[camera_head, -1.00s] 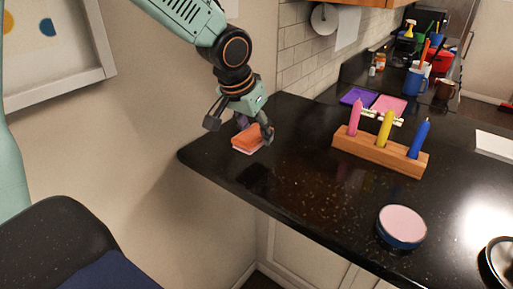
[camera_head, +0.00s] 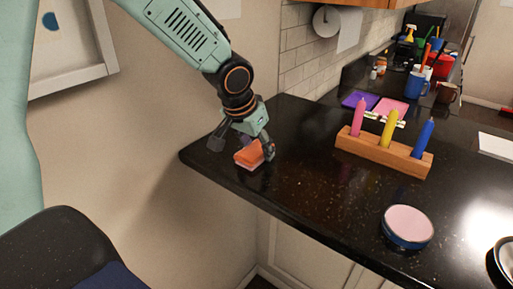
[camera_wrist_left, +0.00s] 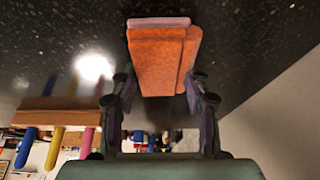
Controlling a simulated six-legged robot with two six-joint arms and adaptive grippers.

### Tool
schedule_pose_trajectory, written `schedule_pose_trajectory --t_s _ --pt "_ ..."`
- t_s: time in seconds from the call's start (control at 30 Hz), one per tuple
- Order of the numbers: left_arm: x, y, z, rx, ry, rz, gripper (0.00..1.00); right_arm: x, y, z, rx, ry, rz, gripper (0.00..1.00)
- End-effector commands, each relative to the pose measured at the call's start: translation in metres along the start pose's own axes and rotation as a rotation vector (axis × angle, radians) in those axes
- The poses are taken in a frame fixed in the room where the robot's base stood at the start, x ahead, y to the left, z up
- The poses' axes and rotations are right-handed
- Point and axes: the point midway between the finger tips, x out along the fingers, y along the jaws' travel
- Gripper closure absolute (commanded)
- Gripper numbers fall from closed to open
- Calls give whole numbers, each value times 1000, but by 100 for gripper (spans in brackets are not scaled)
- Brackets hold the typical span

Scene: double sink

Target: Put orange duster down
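The orange duster (camera_head: 249,154), a small block with a paler layer on one side, is at the left corner of the black counter (camera_head: 310,205). My left gripper (camera_head: 243,148) is over it, with a finger on either side. In the left wrist view the duster (camera_wrist_left: 160,60) spans the space between the fingertips (camera_wrist_left: 160,85), which appear to press its sides. Its underside is hidden, so I cannot tell whether it touches the counter. My right gripper is not in view.
A wooden holder (camera_head: 383,153) with pink, yellow and blue candle-like sticks stands right of the duster. A round pink-topped tin (camera_head: 407,226) is near the front edge. Purple (camera_head: 361,99) and pink (camera_head: 391,107) sheets lie behind. The counter between duster and holder is clear.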

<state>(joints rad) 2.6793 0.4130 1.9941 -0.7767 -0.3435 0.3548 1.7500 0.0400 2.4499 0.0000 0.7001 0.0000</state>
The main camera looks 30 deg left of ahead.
Motion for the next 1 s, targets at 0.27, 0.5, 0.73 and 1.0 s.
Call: schedule_pose_trajectory --t_s 0.27,0.5,0.73,1.0 --pt "3 2 6 -1 -15 3 31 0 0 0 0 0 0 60" --pt "2 1 5 0 -13 3 31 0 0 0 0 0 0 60" --pt "-8 1 0 0 -11 2 31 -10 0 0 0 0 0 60" --pt "-59 1 -2 -1 -3 3 31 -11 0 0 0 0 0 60"
